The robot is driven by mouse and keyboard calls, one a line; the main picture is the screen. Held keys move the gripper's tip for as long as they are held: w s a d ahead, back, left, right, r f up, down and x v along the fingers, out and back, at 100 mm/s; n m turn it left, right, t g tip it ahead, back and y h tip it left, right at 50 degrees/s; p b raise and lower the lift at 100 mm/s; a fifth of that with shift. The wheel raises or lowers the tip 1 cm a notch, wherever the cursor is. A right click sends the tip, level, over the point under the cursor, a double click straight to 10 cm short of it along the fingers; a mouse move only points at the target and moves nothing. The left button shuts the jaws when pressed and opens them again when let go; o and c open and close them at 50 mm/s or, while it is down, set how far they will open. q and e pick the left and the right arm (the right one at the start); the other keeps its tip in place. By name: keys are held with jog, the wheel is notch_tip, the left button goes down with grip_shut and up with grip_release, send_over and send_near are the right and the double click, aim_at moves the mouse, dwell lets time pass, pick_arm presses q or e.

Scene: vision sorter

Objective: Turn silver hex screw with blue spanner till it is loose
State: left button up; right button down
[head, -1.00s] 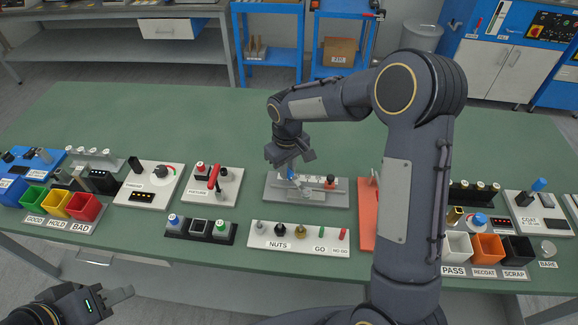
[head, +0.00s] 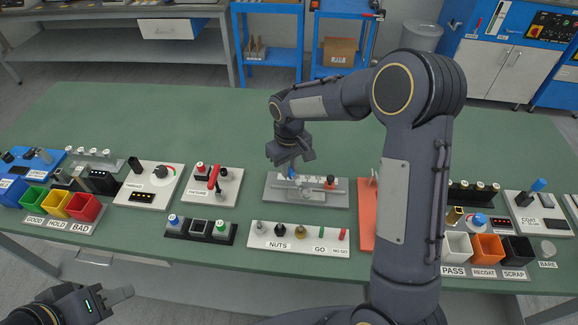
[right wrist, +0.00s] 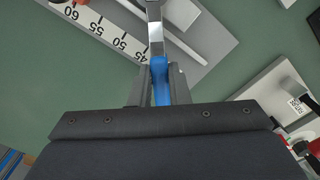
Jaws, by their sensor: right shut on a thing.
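The blue spanner (right wrist: 160,70) is in my right gripper (right wrist: 160,98), whose jaws are shut on its blue handle in the right wrist view. Its silver shaft runs up to a ring-shaped head at the top edge of that view. In the head view my right gripper (head: 288,168) is low over the grey plate (head: 275,197) at the table's middle, with a bit of blue (head: 291,173) below it. The silver hex screw cannot be made out; the gripper and spanner crowd that spot. My left gripper (head: 122,293) is at the lower left, off the table, its jaw gap unclear.
A white strip marked NUTS (head: 300,236) lies in front of the plate. The red-handled fixture (head: 211,185) stands to its left and an orange board (head: 367,225) to its right. A numbered scale (right wrist: 110,25) shows in the wrist view. The table behind is clear.

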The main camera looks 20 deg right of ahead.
jog(key=shift+r, duration=0.15)
jog(key=shift+r+p, duration=1.25)
jog(key=shift+r, duration=0.4)
jog(key=shift+r, duration=0.1)
jog(key=shift+r+p, duration=1.9)
jog(key=shift+r, duration=0.55)
jog(key=shift+f, duration=0.1)
